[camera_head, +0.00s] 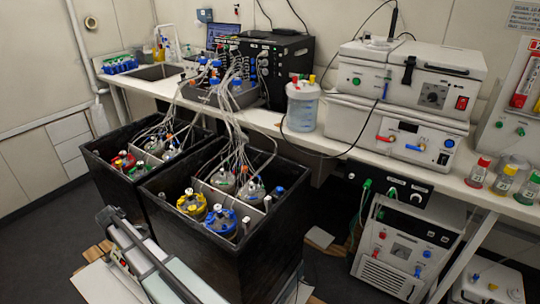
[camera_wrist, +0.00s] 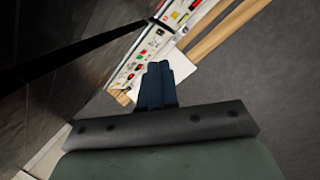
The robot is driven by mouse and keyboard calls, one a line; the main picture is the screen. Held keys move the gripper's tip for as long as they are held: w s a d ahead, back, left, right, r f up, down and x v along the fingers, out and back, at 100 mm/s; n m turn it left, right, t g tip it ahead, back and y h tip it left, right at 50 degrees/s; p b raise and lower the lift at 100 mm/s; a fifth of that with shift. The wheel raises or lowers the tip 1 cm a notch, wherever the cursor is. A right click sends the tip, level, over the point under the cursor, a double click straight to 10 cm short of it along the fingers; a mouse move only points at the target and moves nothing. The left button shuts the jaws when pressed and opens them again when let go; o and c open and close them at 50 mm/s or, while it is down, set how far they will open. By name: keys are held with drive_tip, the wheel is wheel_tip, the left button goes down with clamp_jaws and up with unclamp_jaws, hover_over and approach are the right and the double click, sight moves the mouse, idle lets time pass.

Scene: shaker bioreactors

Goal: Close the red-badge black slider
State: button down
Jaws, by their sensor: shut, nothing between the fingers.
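My gripper (camera_wrist: 158,68) is shut and empty, with its dark blue fingers together in the wrist view. Beyond the fingertips lies a narrow white panel (camera_wrist: 143,62) with red, green and yellow marks. A long black bar (camera_wrist: 85,45) crosses the upper left of the wrist view and reaches this panel. In the head view, a low unit with a dark rail (camera_head: 150,262) stands at the bottom left, with a small red mark near its front end. I cannot tell for sure which part is the red-badge black slider, nor how far it is open. My gripper is not distinguishable in the head view.
Two open black tubs (camera_head: 205,265) hold several capped vessels and tubes. A bench (camera_head: 350,150) behind carries instruments and bottles. A white cabinet (camera_head: 400,250) stands under the bench. Wooden strips (camera_wrist: 225,28) lie beside the panel. Grey floor (camera_wrist: 255,75) is clear at the right of the wrist view.

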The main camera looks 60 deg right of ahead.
drive_tip(key=w+d+r+n+t+h, duration=0.1)
drive_tip(key=w+d+r, duration=0.35)
drive_tip(key=r, duration=0.45)
drive_tip(key=w+d+r+n+t, duration=0.1)
drive_tip(key=w+d+r, duration=0.4)
drive_tip(key=r, duration=0.5)
drive_tip(key=w+d+r+n+t+h, duration=0.1)
drive_tip(key=w+d+r, duration=0.2)
drive_tip(key=w+r, duration=0.45)
drive_tip(key=s+d+m+g, duration=0.2)
drive_tip(key=s+d, duration=0.3)
drive_tip(key=d, duration=0.5)
drive_tip(key=s+d+m+g+y, duration=0.1)
drive_tip(key=s+d+m, duration=0.1)
drive_tip(key=s+d, duration=0.5)
drive_tip(key=s+d+m+g, duration=0.2)
drive_tip(key=s+d, duration=0.1)
drive_tip(key=d, duration=0.9)
drive_tip(key=s+d+m+g+y, duration=0.35)
drive_tip(key=s+d+m, duration=0.35)
drive_tip(key=s+d, duration=1.45)
drive_tip(key=s+f, duration=0.7)
drive_tip(key=f, duration=0.2)
drive_tip(key=shift+s, duration=0.25)
